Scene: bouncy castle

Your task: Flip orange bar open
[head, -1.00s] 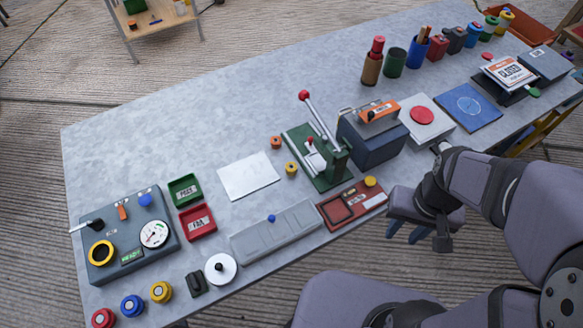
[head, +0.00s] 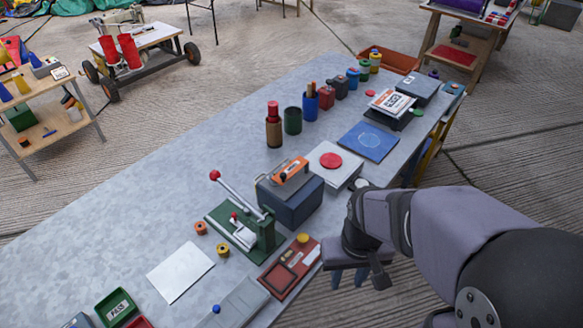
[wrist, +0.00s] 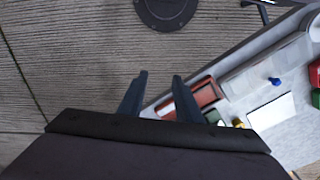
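An orange bar (head: 291,171) lies across the top of a dark blue-grey box (head: 289,202) at the middle of the long grey table in the head view. A grey wire-like handle shows beside the bar on the box's lid. My gripper (head: 349,276) hangs off the table's front edge, in front of and to the right of the box, apart from it. In the wrist view my gripper (wrist: 158,84) has its two dark fingers apart with nothing between them. The box and bar are not visible in the wrist view.
A green lever press (head: 247,232) stands left of the box. A white panel with a red button (head: 331,160) sits just right of it. A red-brown tray (head: 290,268) lies at the front edge. Bottle and cups stand behind. The table's far left is clear.

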